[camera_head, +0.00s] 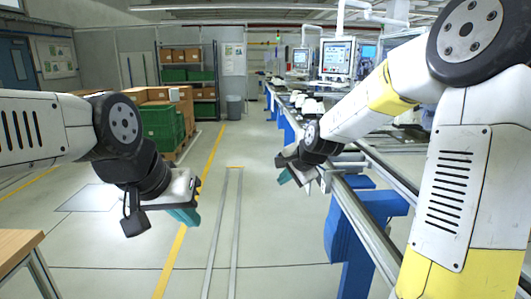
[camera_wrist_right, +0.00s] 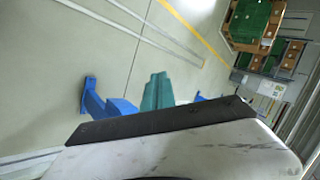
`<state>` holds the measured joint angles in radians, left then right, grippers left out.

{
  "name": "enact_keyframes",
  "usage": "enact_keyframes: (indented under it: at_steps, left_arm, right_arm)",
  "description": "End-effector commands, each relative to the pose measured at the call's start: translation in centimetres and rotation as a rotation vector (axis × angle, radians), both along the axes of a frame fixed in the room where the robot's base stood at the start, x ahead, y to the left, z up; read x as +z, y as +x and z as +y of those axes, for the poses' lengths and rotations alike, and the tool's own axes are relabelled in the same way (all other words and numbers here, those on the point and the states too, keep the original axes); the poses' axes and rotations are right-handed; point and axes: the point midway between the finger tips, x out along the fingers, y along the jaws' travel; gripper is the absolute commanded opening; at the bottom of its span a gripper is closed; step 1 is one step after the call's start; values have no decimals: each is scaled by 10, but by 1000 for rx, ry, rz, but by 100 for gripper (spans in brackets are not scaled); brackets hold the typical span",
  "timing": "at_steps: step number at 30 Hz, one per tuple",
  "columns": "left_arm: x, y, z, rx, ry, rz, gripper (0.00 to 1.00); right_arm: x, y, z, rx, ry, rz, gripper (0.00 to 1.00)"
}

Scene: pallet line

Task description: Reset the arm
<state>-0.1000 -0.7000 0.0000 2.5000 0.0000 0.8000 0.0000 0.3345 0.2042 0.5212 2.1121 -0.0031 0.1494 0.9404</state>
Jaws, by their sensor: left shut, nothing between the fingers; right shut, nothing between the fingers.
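My left gripper (camera_head: 184,215) is at the left of the head view, above the open floor. Its teal fingers are together with nothing between them. My right gripper (camera_head: 284,178) is near the middle of the head view, at the left side of the conveyor line, apart from any object. Its teal fingers also show in the right wrist view (camera_wrist_right: 157,92), closed together and empty. Both arms are raised in front of me.
The conveyor (camera_head: 352,208) with blue legs (camera_head: 345,240) runs along the right, with white items further back. A pallet with green crates (camera_head: 160,126) and boxes stands at the left. A wooden table corner (camera_head: 16,243) is at the lower left. The middle floor is clear.

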Motion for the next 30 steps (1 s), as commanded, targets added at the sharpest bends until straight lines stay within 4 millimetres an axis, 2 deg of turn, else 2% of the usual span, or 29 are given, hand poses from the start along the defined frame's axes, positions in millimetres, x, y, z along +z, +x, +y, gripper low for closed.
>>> enact_keyframes:
  at_steps: [1,3,9,15,18,21,24,30]
  left_arm:
    - [0,0,0,0,0,0,0]
    - [0,0,0,0,0,0,0]
    - [0,0,0,0,0,0,0]
    - [0,0,0,0,0,0,0]
    - [0,0,0,0,0,0,0]
    - [0,0,0,0,0,0,0]
    - [0,0,0,0,0,0,0]
    - [0,0,0,0,0,0,0]
  right_arm:
    - [14,-21,-6,50,-85,-16,0]
    - [27,-49,-16,123,-195,-24,0]
    - [60,-139,-47,319,-445,-39,0]
    - [74,-227,-72,514,-589,-58,0]
    - [73,-260,-79,595,-622,-72,0]
    - [71,-282,-83,655,-640,-84,0]
    - [69,-293,-85,686,-646,-89,0]
    - [68,-295,-85,696,-648,-90,0]
